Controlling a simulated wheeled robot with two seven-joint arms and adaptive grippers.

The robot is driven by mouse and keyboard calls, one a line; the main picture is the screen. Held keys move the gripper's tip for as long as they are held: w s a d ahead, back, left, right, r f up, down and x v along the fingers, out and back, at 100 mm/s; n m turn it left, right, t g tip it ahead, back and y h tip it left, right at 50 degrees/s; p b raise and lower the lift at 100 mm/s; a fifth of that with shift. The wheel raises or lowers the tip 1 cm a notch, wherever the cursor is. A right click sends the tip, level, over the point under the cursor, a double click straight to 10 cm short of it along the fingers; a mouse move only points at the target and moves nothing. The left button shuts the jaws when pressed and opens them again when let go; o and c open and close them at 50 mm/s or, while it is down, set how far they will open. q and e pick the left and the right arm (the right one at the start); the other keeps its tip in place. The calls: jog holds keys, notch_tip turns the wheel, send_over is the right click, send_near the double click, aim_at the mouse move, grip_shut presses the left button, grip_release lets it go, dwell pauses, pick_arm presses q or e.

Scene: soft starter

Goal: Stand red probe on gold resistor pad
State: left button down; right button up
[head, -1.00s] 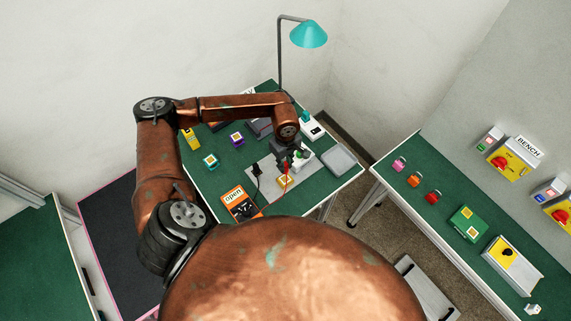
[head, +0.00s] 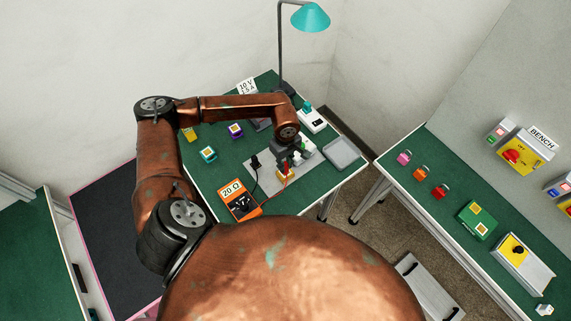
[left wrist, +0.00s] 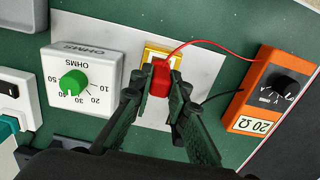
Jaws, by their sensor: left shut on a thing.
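My left gripper (head: 285,166) is shut on the red probe (left wrist: 160,78), which stands roughly upright between the fingertips. The gold resistor pad (left wrist: 158,52) lies directly under and behind the probe in the left wrist view; it also shows below the gripper in the head view (head: 281,175). The probe's tip is hidden, so I cannot see its contact with the pad. A red wire runs from the probe to the orange meter (left wrist: 272,92), which reads 20 Ω. The black probe (head: 255,162) stands on the grey board. My right gripper is out of view.
The white OHMS box (left wrist: 97,72) with a green knob sits close beside the gripper. A grey tray (head: 342,153) lies at the right table edge. A teal lamp (head: 310,17) stands behind. A second bench (head: 455,215) with several parts is to the right.

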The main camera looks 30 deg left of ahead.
pick_arm(q)
jog(key=c, duration=1.8)
grip_release()
jog(key=shift+o, duration=0.2)
notch_tip(320, 180, up, 12)
